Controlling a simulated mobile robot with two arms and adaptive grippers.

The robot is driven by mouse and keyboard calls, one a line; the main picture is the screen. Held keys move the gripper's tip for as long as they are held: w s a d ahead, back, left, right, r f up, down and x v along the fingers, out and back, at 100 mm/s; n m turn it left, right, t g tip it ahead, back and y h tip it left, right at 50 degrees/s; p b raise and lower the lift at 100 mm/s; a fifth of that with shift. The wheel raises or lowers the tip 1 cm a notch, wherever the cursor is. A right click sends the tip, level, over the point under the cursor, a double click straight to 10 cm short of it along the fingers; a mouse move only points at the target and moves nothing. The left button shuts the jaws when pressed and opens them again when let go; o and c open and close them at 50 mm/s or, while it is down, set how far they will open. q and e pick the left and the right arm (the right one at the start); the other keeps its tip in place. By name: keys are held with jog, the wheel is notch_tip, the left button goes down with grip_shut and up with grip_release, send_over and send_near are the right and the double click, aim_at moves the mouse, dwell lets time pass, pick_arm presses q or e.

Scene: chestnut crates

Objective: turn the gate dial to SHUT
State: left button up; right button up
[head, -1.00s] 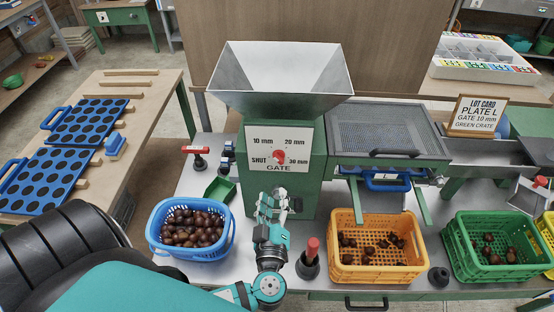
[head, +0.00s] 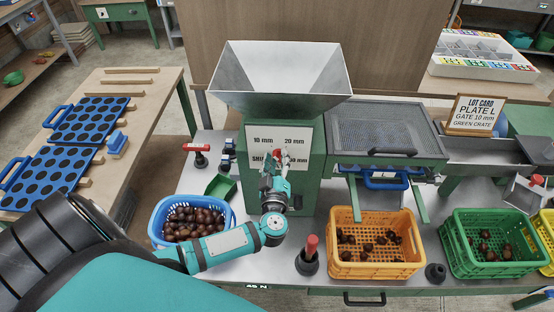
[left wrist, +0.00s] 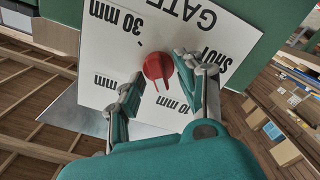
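The gate dial is a round red knob (left wrist: 157,68) on a white plate (left wrist: 100,40) marked 10 mm, 20 mm, 30 mm and SHUT. The plate (head: 300,137) is on the front of the green machine in the head view. My left gripper (head: 279,160) is right in front of the dial and covers most of it there. In the left wrist view my left gripper (left wrist: 160,72) is open, with one finger on each side of the knob. I cannot tell whether the fingers touch it or which mark the dial points to. My right gripper is not in view.
A grey hopper (head: 282,103) tops the machine. Below stand a blue basket (head: 160,222) of chestnuts, an orange crate (head: 375,271) and a green crate (head: 500,268). A red-handled tool (head: 308,262) stands upright on the bench beside the orange crate.

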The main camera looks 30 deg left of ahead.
pick_arm(q)
grip_shut()
jog(key=shift+s+n, duration=0.1)
jog(key=shift+n, duration=1.3)
jog(key=n, duration=0.2)
jog(key=shift+f+n, duration=0.1)
jog(key=shift+n, duration=0.2)
jog(key=n+b, duration=0.3)
jog(key=n, duration=0.7)
jog(key=shift+f, duration=0.15)
jog(key=shift+n, duration=0.5)
